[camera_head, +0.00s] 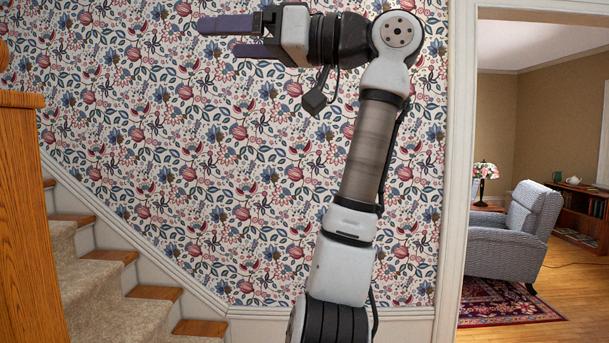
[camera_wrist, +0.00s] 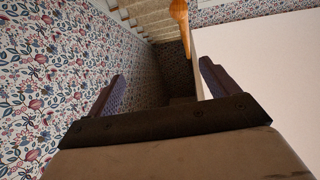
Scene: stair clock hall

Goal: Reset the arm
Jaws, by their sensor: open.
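My gripper (camera_head: 225,38) is raised at the top left of the head view and points left, with the floral wallpaper behind it. Its two purple-grey fingers are apart, with nothing between them. In the wrist view the fingers of my gripper (camera_wrist: 160,90) also stand wide apart and hold nothing. My arm rises from the bottom middle of the head view and bends left at the top.
Floral wallpaper (camera_head: 200,150) covers the wall behind the arm. Carpeted stairs (camera_head: 95,275) and a wooden newel post (camera_head: 25,220) stand at the left. A doorway at the right opens to a room with a grey armchair (camera_head: 515,235) and a patterned rug (camera_head: 510,303).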

